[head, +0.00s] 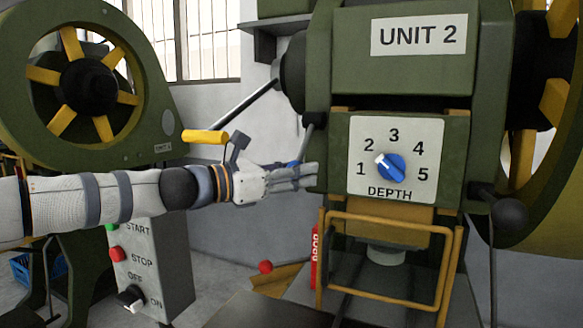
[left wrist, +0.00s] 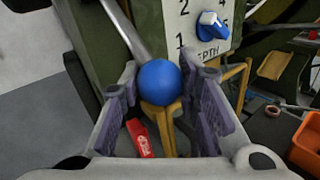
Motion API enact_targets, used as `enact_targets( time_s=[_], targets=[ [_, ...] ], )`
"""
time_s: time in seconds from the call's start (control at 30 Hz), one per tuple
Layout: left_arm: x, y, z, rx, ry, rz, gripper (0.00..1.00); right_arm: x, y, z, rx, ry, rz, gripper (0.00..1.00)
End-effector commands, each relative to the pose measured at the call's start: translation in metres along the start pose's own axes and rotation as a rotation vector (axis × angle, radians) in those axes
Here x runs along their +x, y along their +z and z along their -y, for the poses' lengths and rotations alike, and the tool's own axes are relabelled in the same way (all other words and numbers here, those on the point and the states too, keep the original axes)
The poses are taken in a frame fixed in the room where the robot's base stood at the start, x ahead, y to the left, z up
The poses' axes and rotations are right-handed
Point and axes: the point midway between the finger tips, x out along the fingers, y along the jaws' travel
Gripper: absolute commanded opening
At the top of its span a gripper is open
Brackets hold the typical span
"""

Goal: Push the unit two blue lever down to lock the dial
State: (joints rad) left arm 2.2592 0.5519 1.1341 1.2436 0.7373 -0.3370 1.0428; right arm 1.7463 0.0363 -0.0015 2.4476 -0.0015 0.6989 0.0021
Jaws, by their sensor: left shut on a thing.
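The unit two press (head: 420,95) carries a white depth panel (head: 365,180) with a blue dial (head: 391,167), which also shows in the left wrist view (left wrist: 211,26). The dial's white pointer is turned to the upper left, between 1 and 3. The blue lever has a dark pivot and a metal rod (left wrist: 122,25) that slants down to a round blue knob (left wrist: 159,82). My left gripper (head: 300,177) is at the press's left side, left of the panel. In the left wrist view the knob sits between my fingers (left wrist: 160,95), which are shut on it. My right gripper is not in view.
A yellow guard frame (head: 385,220) stands below the dial. A control box (head: 152,265) with start and stop buttons is below my left arm. A black knob (head: 509,214) is at the right. An orange bin (left wrist: 306,145) shows in the left wrist view.

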Motion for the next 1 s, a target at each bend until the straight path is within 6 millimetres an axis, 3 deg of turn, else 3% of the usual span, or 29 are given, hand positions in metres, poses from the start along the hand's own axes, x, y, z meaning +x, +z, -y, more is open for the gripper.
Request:
enact_targets(
  time_s=[0.3,1.0],
  targets=[
    [0.016,-0.021,-0.007,-0.002,0.000,-0.003,0.00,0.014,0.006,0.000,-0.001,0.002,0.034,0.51],
    [0.020,-0.024,-0.015,-0.001,0.009,-0.003,0.00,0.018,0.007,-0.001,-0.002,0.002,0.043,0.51]
  ],
)
